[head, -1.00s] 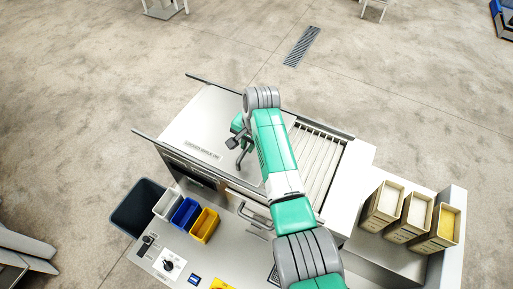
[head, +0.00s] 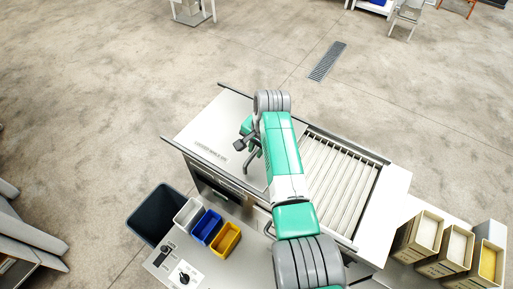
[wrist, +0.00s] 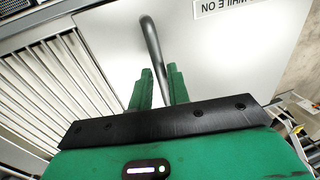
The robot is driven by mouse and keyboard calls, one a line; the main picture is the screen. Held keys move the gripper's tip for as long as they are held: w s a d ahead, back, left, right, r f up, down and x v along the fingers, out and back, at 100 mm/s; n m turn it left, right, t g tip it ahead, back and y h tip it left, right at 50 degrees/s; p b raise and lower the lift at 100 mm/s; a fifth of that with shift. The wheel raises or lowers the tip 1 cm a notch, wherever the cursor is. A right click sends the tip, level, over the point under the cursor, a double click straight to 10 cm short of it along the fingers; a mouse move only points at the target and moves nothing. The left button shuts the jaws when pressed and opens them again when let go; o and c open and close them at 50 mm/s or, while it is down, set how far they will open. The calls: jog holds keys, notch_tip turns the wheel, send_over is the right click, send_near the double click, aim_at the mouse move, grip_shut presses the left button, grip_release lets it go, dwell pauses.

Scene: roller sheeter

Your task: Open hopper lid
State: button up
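The hopper lid (head: 195,130) is a flat light-grey panel with a printed label on the left part of the machine. It lies flat and looks closed. It also fills the upper middle of the wrist view (wrist: 110,45). A bent grey bar handle (wrist: 150,38) stands on the lid; it also shows below my gripper in the head view (head: 249,160). My gripper (wrist: 160,72) has two green fingers, one on each side of the bar. The gaps beside the bar look very small, and I cannot tell whether the fingers press on it.
A bed of rollers (head: 335,180) lies right of the lid. White, blue (head: 207,227) and yellow (head: 226,238) bins and a dark bin (head: 157,213) stand at front left. Boxes (head: 455,250) stand at front right. Open floor lies behind the machine.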

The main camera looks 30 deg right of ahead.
jog(key=shift+o, duration=1.3)
notch_tip(320, 180, up, 8)
jog(key=s, duration=0.1)
jog(key=shift+s+d+f, duration=0.15)
jog(key=shift+s+d, duration=0.05)
jog(key=shift+d, duration=0.15)
